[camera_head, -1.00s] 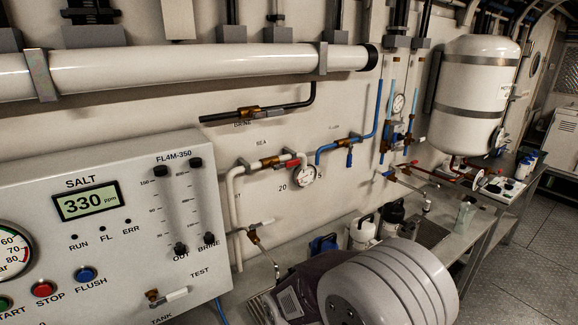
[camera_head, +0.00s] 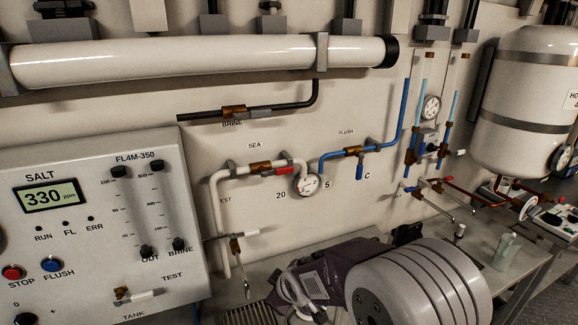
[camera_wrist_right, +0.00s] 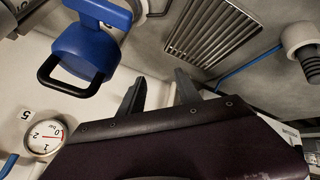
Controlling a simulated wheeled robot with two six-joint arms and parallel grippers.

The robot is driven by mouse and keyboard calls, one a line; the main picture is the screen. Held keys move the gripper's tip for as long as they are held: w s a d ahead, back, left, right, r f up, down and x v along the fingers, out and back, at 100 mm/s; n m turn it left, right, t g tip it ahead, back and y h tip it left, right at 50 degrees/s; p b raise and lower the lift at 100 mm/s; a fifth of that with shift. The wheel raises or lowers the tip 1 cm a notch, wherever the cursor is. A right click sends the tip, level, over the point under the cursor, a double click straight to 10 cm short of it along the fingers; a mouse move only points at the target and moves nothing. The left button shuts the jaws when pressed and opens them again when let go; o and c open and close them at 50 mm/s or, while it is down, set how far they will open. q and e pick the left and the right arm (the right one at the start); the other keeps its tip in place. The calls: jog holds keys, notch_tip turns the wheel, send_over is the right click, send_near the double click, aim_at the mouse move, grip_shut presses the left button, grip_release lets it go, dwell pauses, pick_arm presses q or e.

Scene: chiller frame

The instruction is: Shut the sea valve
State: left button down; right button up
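The sea valve (camera_head: 260,168) is a brass body on the white pipe under the word SEA on the wall, in the head view. Its red handle (camera_head: 284,170) lies along the pipe, just left of a round gauge (camera_head: 308,185). My right arm comes in from the bottom of the head view, below and to the right of the valve; its fingertips are hidden there. In the right wrist view my right gripper (camera_wrist_right: 160,92) has its two dark fingers apart with nothing between them. The gauge also shows there (camera_wrist_right: 40,138); I cannot make out the red handle. My left gripper is out of view.
The control panel (camera_head: 90,215) juts out at left. A test valve (camera_head: 236,245) hangs below the sea valve. The wall below the gauge is clear.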

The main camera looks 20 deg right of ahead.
jog(key=w+d+r+n+t+b, duration=0.1)
jog(key=w+d+r+n+t, duration=0.2)
jog(key=w+r+n+t, duration=0.55)
jog(key=n+t+b, duration=0.1)
send_near(286, 171)
jog(key=w+a+f, duration=0.4)
jog(key=w+f, duration=0.1)
pick_arm(q)
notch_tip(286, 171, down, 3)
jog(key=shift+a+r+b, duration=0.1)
jog(key=shift+b, duration=0.2)
pick_arm(e)
jog(key=shift+n+t+h, duration=0.4)
jog(key=shift+n+t, duration=0.15)
jog(key=shift+t, duration=0.1)
jog(key=d+r, duration=0.4)
jog(key=shift+s, duration=0.25)
pick_arm(q)
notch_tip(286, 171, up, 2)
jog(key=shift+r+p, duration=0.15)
jog(key=shift+p, duration=1.05)
pick_arm(e)
jog(key=w, duration=0.9)
jog(key=shift+d+f, duration=0.1)
grip_shut()
